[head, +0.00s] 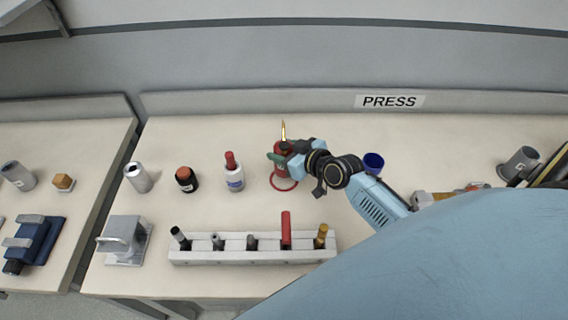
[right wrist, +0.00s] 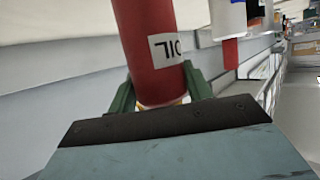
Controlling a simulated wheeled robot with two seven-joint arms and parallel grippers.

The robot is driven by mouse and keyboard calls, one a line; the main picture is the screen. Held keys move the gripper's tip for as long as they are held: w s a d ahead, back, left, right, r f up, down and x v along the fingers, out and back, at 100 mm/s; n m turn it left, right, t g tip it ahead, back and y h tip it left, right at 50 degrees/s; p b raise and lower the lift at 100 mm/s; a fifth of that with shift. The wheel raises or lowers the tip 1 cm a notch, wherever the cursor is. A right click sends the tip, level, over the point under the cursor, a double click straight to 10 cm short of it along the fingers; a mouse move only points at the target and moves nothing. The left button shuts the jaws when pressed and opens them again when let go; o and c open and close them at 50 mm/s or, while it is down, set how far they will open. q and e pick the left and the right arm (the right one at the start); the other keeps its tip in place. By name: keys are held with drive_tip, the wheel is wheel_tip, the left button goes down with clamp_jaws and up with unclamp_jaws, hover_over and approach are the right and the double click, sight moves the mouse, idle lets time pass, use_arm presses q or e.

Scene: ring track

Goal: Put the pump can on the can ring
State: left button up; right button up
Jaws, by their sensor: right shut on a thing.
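The pump can (head: 281,149) is red with a thin brass spout pointing up. My right gripper (head: 281,158) is shut on it, with green fingers on either side of its body. The can looks about upright. The can ring (head: 284,188) is a red ring on the bench, and its front edge shows just below the can. I cannot tell whether the can touches the bench inside it. In the right wrist view the can (right wrist: 148,40) shows a white OIL label between the green fingers (right wrist: 158,90). My left gripper is not in view.
A white bottle with a red top (head: 234,176) and a dark orange-capped can (head: 186,180) stand left of the ring. A grey rack (head: 210,256) with several upright pieces lies in front. A blue cup (head: 373,163) stands right, behind my arm. A PRESS sign (head: 390,101) is on the back wall.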

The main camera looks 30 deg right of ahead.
drive_tip(key=shift+w+f+b, duration=0.1)
drive_tip(key=shift+f+b, duration=0.45)
drive_tip(key=shift+f, duration=1.6)
drive_tip(key=shift+f, duration=0.15)
drive_tip(key=o, duration=1.1)
